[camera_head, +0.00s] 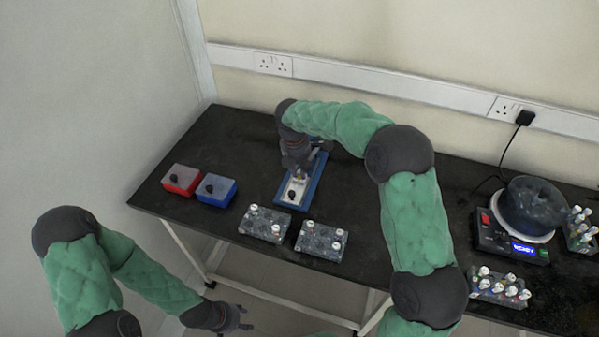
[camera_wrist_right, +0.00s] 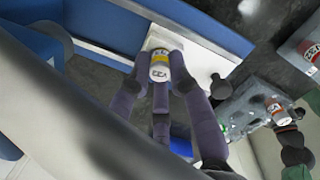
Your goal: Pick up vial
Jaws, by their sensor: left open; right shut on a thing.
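My right gripper (camera_head: 299,168) is at the blue tray (camera_head: 310,192) with a white inner panel (camera_head: 293,193). In the right wrist view its purple-grey fingers (camera_wrist_right: 160,72) are shut on a small vial (camera_wrist_right: 159,66) with a white and yellow label. The vial is over or at the white panel (camera_wrist_right: 205,62); I cannot tell whether it touches it. In the head view the gripper largely hides the vial. My left gripper (camera_head: 238,318) is open and empty, low in front of the table, away from the tray.
Two grey racks with vials (camera_head: 264,224) (camera_head: 321,240) stand near the front edge. Red (camera_head: 182,180) and blue (camera_head: 216,190) boxes stand left. A round device with a lit display (camera_head: 524,248) and more vial racks (camera_head: 499,288) stand right. My right arm spans the table's middle.

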